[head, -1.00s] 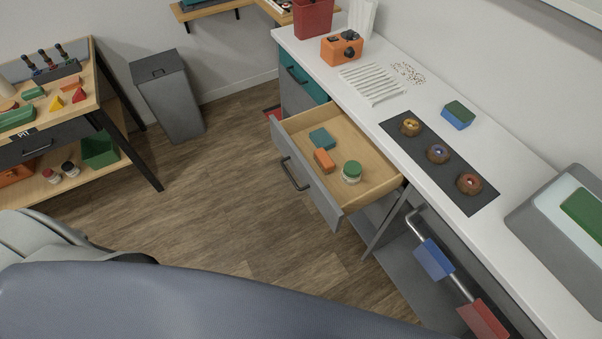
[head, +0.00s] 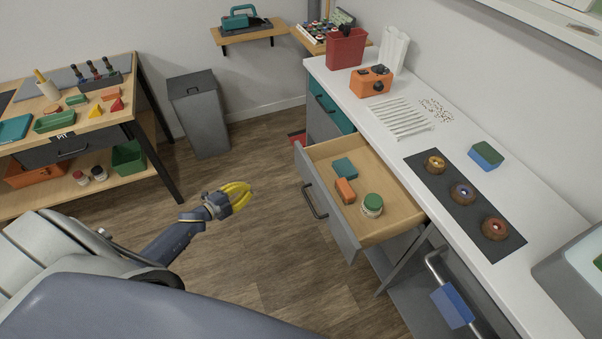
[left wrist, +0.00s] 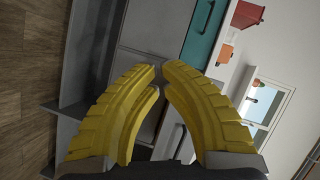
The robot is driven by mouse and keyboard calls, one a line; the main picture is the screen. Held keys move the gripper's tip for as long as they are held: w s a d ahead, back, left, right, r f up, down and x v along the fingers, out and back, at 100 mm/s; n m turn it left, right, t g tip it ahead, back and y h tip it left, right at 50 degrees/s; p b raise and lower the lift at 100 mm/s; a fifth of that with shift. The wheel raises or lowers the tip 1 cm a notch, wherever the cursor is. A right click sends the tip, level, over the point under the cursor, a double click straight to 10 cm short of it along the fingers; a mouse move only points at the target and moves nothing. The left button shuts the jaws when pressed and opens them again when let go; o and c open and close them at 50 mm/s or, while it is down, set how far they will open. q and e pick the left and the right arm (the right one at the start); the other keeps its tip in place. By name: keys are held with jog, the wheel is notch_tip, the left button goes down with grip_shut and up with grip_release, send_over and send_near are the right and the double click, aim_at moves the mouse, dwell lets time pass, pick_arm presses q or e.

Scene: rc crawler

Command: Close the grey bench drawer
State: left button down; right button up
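The grey bench drawer (head: 327,208) stands pulled out from under the white bench top in the head view, with a dark bar handle (head: 312,203) on its front. Inside lie a teal block (head: 344,168), an orange block (head: 345,190) and a green-lidded jar (head: 372,205). My left gripper (head: 249,188) is over the floor to the left of the drawer front, apart from it. Its yellow fingers (left wrist: 161,68) nearly meet at the tips in the left wrist view, with nothing held between them. My right gripper is in neither view.
The bench top (head: 400,150) holds an orange device (head: 371,80), white sticks and a dark mat (head: 485,236) with round pieces. A grey bin (head: 200,118) and a wooden workbench (head: 140,90) stand at the left. The floor between is clear.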

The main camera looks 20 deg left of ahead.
pick_arm(q)
notch_tip(320, 180, up, 5)
jog(key=d+m+h, duration=0.3)
jog(key=m+g+h, duration=0.2)
jog(key=m+h, duration=0.2)
jog(key=m, duration=0.2)
send_near(304, 171)
jog(key=x, duration=0.8)
jog(key=shift+d, duration=0.2)
jog(key=shift+w, duration=0.1)
